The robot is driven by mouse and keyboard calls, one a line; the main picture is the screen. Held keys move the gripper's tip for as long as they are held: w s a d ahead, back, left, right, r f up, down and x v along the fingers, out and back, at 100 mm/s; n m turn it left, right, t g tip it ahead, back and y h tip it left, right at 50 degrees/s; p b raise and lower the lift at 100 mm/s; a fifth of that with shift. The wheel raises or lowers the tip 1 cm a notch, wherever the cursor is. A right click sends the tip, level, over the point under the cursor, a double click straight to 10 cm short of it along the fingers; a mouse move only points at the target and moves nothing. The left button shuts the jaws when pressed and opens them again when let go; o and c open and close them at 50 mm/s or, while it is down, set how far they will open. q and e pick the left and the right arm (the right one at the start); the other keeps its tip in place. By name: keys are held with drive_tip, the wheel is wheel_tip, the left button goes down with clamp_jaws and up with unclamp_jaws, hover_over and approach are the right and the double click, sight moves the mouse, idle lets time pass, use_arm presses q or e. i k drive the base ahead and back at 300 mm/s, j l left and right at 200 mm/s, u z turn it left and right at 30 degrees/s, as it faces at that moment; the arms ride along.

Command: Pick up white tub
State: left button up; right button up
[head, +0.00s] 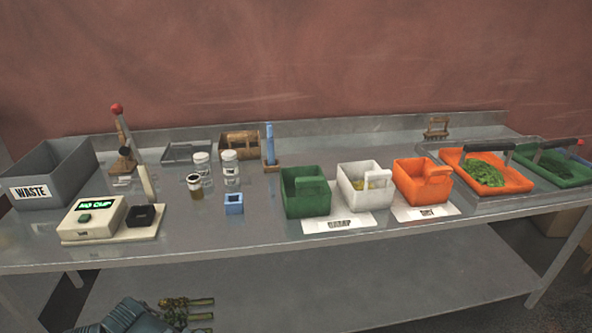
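The white tub (364,194) stands upright on the steel bench, between a green tub (305,199) and an orange tub (420,190). It has a raised handle at its front and a little yellowish content inside. My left gripper (208,315) is at the bottom edge of the head view, low in front of the bench and well to the left of the white tub. It is small and partly cut off, so I cannot tell if it is open. My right gripper is not in view.
Labels lie before the tubs. Orange (509,185) and green (572,173) trays stand at right. A waste bin (75,161), scale (93,226), lever device (124,160), jars (230,170) and blue block (234,208) are at left. The bench edge (300,244) fronts a lower shelf.

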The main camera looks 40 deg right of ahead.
sight(364, 186)
drive_tip(key=z, duration=2)
